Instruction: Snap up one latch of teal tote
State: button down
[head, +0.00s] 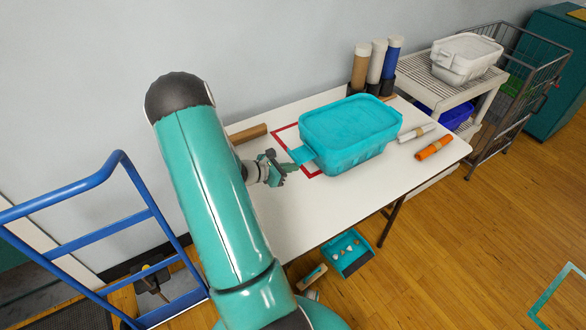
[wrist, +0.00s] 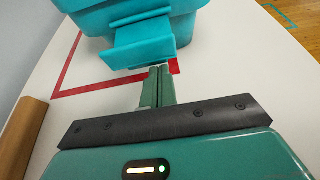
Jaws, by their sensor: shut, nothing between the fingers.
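The teal tote (head: 350,125) stands closed on the white table, partly over a red outline. One latch (head: 302,155) sticks out from its left end like a flap, swung away from the wall. In the wrist view the latch (wrist: 142,45) hangs out from the tote (wrist: 105,14), ahead of my gripper. My gripper (head: 290,167) is beside the latch, fingers together and empty. In the wrist view the fingertips (wrist: 160,70) are just below the latch's outer edge; I cannot tell whether they touch it. The tote's far end is hidden.
White (head: 416,132) and orange (head: 434,148) rolls lie right of the tote. Upright rolls (head: 376,65) stand behind it. A blue hand truck (head: 75,240) is at left. The table's front left is clear.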

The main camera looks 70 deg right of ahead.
jog(key=shift+w+a+r+t+y, duration=0.1)
jog(key=shift+r+t+y, duration=0.5)
jog(key=shift+r, duration=0.05)
jog(key=shift+w+a+r+t+y, duration=0.1)
jog(key=shift+r+t+y, duration=0.5)
jog(key=shift+r, duration=0.05)
notch_tip(320, 180, up, 2)
jog(key=shift+s+d+t+y, duration=0.1)
jog(key=shift+t+y, duration=0.7)
jog(key=shift+y, duration=0.2)
notch_tip(320, 180, up, 6)
jog(key=t+y, duration=0.6)
jog(key=y, duration=0.1)
send_over(294, 160)
jog(key=s+d, duration=0.1)
jog(key=shift+s+d+f, duration=0.1)
jog(key=shift+f, duration=0.1)
jog(key=shift+r, duration=0.1)
jog(key=shift+r, duration=0.7)
